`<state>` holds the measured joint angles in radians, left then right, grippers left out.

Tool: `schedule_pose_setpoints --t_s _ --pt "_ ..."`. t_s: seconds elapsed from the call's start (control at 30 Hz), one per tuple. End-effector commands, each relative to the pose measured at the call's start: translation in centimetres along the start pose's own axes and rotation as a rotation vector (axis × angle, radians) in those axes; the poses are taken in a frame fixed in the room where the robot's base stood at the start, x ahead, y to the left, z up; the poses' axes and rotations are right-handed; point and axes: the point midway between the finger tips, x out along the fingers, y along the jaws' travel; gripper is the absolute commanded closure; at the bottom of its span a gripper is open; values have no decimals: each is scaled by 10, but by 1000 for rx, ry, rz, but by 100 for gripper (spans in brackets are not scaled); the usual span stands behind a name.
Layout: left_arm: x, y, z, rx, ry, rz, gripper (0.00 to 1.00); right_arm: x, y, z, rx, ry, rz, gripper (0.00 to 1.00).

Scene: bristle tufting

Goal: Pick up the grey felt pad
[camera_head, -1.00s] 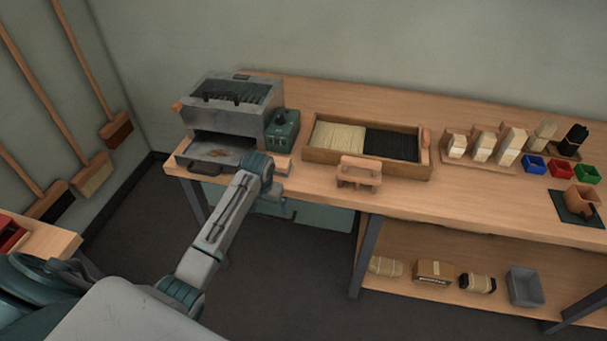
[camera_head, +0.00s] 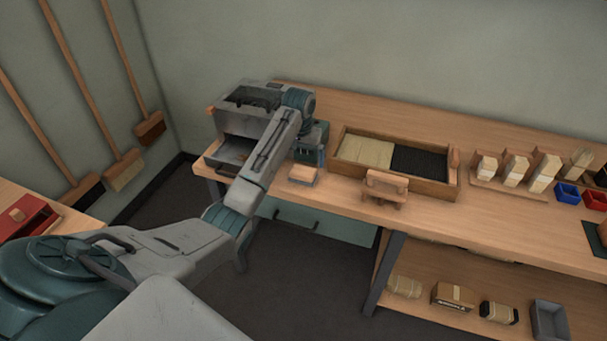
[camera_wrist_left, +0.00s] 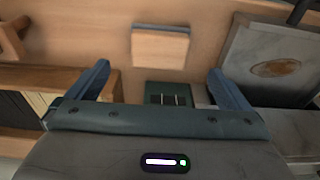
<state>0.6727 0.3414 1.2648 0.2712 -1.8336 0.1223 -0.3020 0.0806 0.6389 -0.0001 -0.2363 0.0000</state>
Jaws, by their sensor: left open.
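A small square block with a wood-coloured top and a thin grey layer along its edge (camera_head: 304,174) lies near the bench's front edge. The grey layer looks like the felt pad; most of it is hidden under the wood. The block also shows in the left wrist view (camera_wrist_left: 160,47), flat on the bench, beyond the fingertips. My left gripper (camera_head: 312,156) is above the bench just behind the block. My right gripper is not in view.
A grey metal machine (camera_head: 236,122) with an open front stands left of the block. A divided wooden tray (camera_head: 436,186) of pale and black bristles and a small wooden stand (camera_head: 384,188) are to the right. Bare bench lies around the block.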

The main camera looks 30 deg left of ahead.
Motion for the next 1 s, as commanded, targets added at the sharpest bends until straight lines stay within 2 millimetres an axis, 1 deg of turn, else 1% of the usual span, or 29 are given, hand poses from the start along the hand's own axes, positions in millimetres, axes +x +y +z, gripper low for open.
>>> schedule_pose_setpoints --t_s 0.1,0.27,0.43,0.5,0.6,0.7,0.87,1.0 --pt "14 0 0 0 -1 0 0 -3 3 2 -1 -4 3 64" --pt "25 1 0 0 -1 -1 0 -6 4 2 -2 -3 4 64" --pt "49 2 1 -1 -3 -1 0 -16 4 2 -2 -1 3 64" --pt "60 2 1 -1 -2 0 0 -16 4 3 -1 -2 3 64" --pt "69 2 0 0 0 0 0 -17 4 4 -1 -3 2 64" --pt "72 2 1 1 1 -1 0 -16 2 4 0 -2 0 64" --pt "72 2 1 1 1 -1 0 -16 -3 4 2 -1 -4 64" --pt "72 1 0 0 2 -1 28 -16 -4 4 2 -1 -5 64"
